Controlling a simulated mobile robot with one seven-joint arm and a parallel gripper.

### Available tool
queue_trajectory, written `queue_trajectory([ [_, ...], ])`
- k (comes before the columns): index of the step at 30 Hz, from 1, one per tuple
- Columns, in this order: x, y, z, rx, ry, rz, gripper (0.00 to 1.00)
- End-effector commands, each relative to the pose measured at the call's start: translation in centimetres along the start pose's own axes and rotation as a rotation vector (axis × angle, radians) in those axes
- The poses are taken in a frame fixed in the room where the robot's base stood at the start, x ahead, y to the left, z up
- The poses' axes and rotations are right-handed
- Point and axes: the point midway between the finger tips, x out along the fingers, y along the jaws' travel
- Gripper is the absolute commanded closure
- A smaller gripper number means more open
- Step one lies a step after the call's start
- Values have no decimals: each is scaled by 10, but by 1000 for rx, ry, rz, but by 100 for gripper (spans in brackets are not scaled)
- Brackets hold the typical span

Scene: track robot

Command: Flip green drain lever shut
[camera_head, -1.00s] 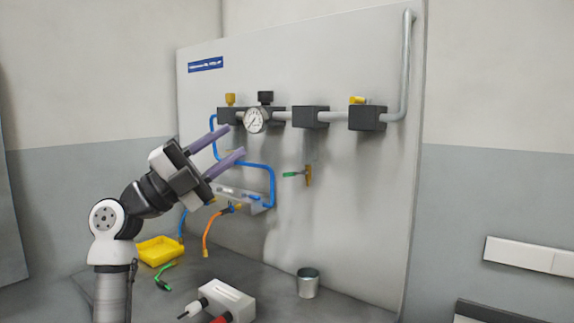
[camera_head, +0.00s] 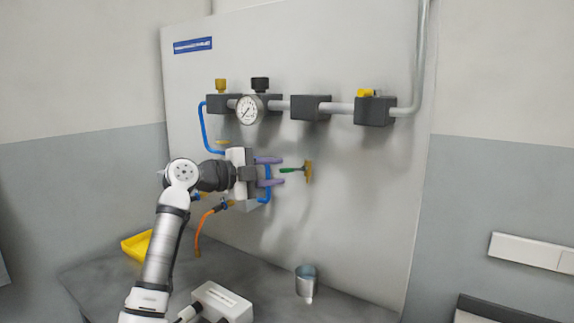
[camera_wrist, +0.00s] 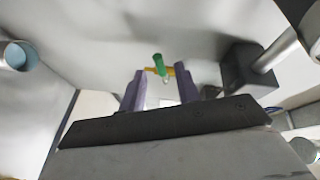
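The green drain lever (camera_head: 290,170) sticks out to the left from a brass valve (camera_head: 308,171) on the grey panel. My gripper (camera_head: 281,171) is open, with its two purple fingers apart, one above the other in the head view. The fingertips are close to the lever's free end. In the wrist view the green lever (camera_wrist: 159,64) shows between and beyond the two fingers (camera_wrist: 170,88), with the brass part (camera_wrist: 166,71) behind it. I cannot tell whether a finger touches the lever.
A pipe with black blocks (camera_head: 310,108) and a gauge (camera_head: 250,109) runs above. A metal cup (camera_head: 306,284) stands on the bench below the valve. A yellow tray (camera_head: 136,246) and a white box (camera_head: 222,301) are on the bench. An orange hose (camera_head: 199,233) hangs behind my arm.

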Motion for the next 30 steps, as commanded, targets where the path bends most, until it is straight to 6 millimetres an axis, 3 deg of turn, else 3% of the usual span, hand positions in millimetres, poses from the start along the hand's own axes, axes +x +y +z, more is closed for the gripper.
queue_trajectory([
  [3, 21, -2, -2, 0, 3, 1, 68],
  [8, 36, -1, 0, -1, 2, -1, 68],
  [19, 41, 0, 0, 0, 0, -1, 68],
  [26, 41, 0, 0, 1, 1, -1, 98],
  [30, 41, 0, 0, 1, 1, -1, 100],
])
